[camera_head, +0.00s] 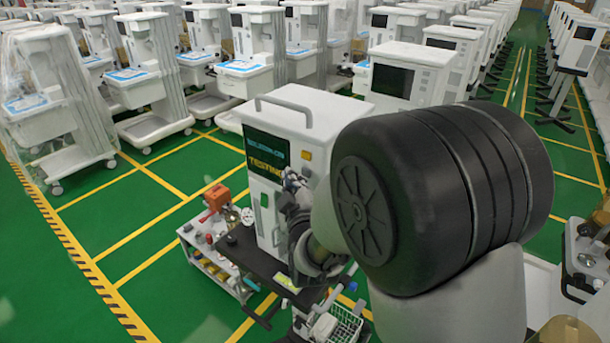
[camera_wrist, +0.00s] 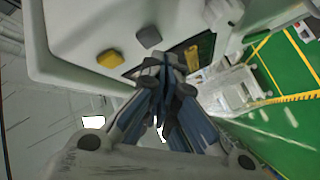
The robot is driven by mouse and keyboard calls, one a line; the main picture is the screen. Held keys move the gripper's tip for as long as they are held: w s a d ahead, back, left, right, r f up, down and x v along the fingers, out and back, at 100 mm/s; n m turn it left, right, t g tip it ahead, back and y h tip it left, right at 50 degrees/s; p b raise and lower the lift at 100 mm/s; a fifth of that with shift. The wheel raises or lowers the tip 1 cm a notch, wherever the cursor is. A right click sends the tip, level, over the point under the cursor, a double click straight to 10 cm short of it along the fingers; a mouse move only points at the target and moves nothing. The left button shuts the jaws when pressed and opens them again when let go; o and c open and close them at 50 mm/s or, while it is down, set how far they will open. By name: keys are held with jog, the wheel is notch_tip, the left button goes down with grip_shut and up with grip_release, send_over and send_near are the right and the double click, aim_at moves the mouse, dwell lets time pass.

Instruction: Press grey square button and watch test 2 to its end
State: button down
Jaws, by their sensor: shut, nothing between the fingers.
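The white test machine (camera_head: 335,112) stands in the middle of the head view. Its dark screen (camera_head: 266,160) shows a teal line, too blurred to read surely, and large yellow letters that read "TESTING", partly hidden by my gripper. The grey square button (camera_wrist: 148,37) is on the white front panel beside the screen in the wrist view, uncovered. A yellow button (camera_wrist: 109,58) sits next to it; it also shows in the head view (camera_head: 306,155). My gripper (camera_wrist: 168,64) is shut and empty, its tips in front of the screen's edge near the grey button. I cannot tell whether they touch the panel.
My own arm covers much of the head view's right side. A small trolley (camera_head: 212,262) with an orange device (camera_head: 216,197) stands left of the machine, and a wire basket (camera_head: 346,325) is below. Rows of white carts (camera_head: 140,75) stand behind. Green floor at left is clear.

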jog(key=s+a, duration=0.1)
jog(key=s, duration=0.1)
jog(key=s+a+b, duration=0.1)
jog(key=s+a, duration=0.1)
dwell(0.6)
dwell(0.5)
jog(key=s+d+f+m+g+b, duration=0.3)
jog(key=s+d, duration=0.3)
jog(key=s, duration=0.4)
jog(key=s+d+f+m+g+h+b, duration=0.1)
jog(key=s+d+m+g, duration=0.3)
jog(key=s, duration=0.7)
jog(key=s+d+f+m+g+h+b, duration=0.1)
jog(key=s+d+f+m+g+b, duration=0.3)
jog(key=s+d, duration=0.4)
jog(key=s+g, duration=0.1)
jog(key=s, duration=0.2)
jog(key=shift+f+b, duration=0.3)
jog(key=shift+b, duration=0.05)
dwell(2.1)
